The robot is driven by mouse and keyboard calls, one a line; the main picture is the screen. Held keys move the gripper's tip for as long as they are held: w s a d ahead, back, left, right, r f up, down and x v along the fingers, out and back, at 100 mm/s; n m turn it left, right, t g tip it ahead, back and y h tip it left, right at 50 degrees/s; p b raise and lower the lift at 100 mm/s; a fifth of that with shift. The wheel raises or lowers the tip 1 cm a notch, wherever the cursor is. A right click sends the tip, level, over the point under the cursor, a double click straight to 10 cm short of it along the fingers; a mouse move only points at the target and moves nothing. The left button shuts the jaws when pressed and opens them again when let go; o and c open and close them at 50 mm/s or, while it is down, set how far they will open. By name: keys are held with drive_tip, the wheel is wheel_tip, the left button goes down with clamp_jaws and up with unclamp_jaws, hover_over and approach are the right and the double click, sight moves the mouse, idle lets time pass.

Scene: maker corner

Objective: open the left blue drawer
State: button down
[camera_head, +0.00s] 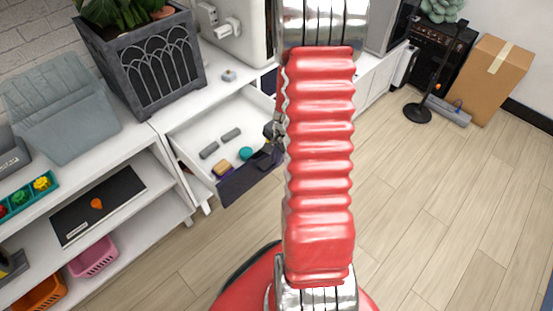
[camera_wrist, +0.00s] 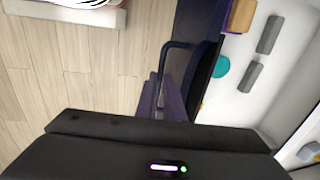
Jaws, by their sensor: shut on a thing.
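The left blue drawer (camera_head: 240,182) stands pulled out of the white cabinet, its dark blue front facing the floor side and its white inside showing. In the wrist view its front (camera_wrist: 205,45) runs down the middle, with a dark curved handle (camera_wrist: 180,44) on it. My gripper (camera_wrist: 160,92) is at this handle and shut on it; the exact grip is partly hidden by the dark gripper body. In the head view my red arm covers most of the gripper and the drawer's right end.
Inside the drawer lie two grey blocks (camera_head: 209,150), a teal round thing (camera_head: 246,153) and a tan block (camera_head: 222,167). A planter (camera_head: 150,70) stands on the cabinet. Open shelves with bins are at left. The wooden floor (camera_head: 430,190) at right is clear.

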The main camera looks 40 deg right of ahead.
idle(0.3)
drive_tip(key=c, duration=1.9)
unclamp_jaws()
drive_tip(key=shift+o, duration=0.2)
wheel_tip(320, 180, up, 14)
drive_tip(key=s, duration=0.2)
drive_tip(key=shift+s+f, duration=0.25)
drive_tip(key=shift+s, duration=0.05)
